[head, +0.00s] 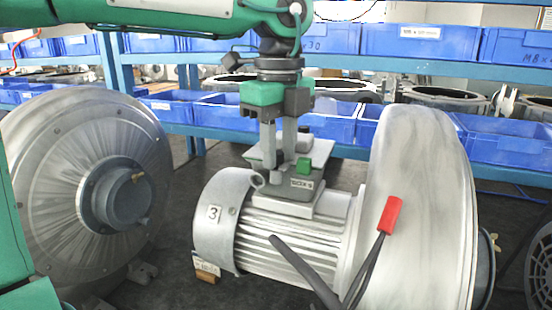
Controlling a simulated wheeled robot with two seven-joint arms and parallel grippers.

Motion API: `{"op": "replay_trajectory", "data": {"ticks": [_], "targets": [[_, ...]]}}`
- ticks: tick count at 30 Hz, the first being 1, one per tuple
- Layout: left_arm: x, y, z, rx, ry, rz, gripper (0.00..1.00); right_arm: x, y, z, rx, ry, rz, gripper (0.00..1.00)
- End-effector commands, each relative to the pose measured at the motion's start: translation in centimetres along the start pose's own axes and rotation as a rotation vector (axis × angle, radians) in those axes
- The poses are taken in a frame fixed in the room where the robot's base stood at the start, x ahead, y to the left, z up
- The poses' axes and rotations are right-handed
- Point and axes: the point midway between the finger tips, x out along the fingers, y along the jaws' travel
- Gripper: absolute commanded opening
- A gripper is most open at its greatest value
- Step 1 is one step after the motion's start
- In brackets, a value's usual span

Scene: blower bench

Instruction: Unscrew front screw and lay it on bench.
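The grey electric motor (290,235) of the blower lies on the bench (180,265), with a label reading 3 on its end cover. My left gripper (279,158) points down over the terminal box. Its two grey fingers stand close together with a narrow gap, and their tips are at the box top. I cannot make out a screw; the fingertips hide that spot. My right gripper is not in view.
The large blower housing (415,200) rises right of the motor. Another round housing (95,180) stands at left. A red piece (390,215) with dark cable-like strands sits in front. Blue bins (330,118) fill the shelves behind. Dark bench surface shows between the housings.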

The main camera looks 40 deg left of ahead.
Motion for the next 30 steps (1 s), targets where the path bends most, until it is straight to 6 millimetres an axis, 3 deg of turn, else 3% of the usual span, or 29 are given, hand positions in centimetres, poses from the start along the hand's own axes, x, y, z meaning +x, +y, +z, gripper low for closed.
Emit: {"op": "replay_trajectory", "data": {"ticks": [30], "targets": [[-0.5,-0.3,-0.3,1.234,0.005,0.0,0.29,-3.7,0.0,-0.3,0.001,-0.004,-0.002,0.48]]}}
